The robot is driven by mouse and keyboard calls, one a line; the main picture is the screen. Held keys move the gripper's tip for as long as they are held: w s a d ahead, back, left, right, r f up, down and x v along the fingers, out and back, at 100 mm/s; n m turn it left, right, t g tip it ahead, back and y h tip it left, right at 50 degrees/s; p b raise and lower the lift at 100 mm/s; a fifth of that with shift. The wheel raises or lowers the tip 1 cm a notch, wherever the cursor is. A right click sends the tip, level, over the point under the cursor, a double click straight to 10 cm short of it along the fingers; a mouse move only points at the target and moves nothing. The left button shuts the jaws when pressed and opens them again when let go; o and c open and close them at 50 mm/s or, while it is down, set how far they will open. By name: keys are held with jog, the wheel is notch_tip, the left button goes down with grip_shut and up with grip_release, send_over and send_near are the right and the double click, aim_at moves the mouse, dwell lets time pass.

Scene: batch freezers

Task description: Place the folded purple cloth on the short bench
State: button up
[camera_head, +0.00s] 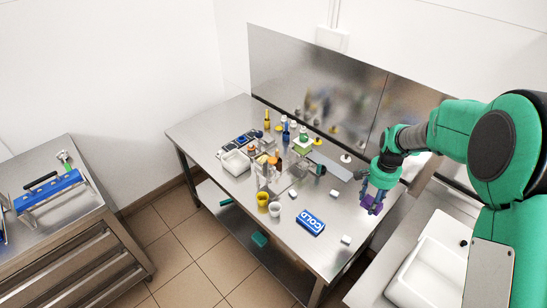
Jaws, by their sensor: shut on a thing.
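My gripper (376,191) is shut on the folded purple cloth (371,205), a small purple bundle at its fingertips. The gripper points down near the right end of the steel table (320,245), and the cloth looks to be above its surface; the exact height is hard to tell. The fingers partly hide the cloth. Another steel bench (85,222) with drawers stands at the left edge of the picture. I cannot tell from the picture which of the two is the short bench.
The table holds a blue COLD pack (310,223), a yellow cup (263,199), a white tub (235,162) and several bottles. A blue tool (48,189) lies on the left bench. A white sink (425,275) is at lower right. Tiled floor separates the benches.

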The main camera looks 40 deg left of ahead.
notch_tip(320, 180, down, 15)
jog(key=shift+w+d+r, duration=0.1)
jog(key=shift+w+r, duration=0.05)
jog(key=shift+w, duration=0.1)
dwell(0.5)
send_over(358, 203)
jog(key=shift+d+f, duration=0.1)
jog(key=shift+f, duration=0.7)
jog(key=shift+f, duration=1.75)
jog(key=shift+f, duration=0.1)
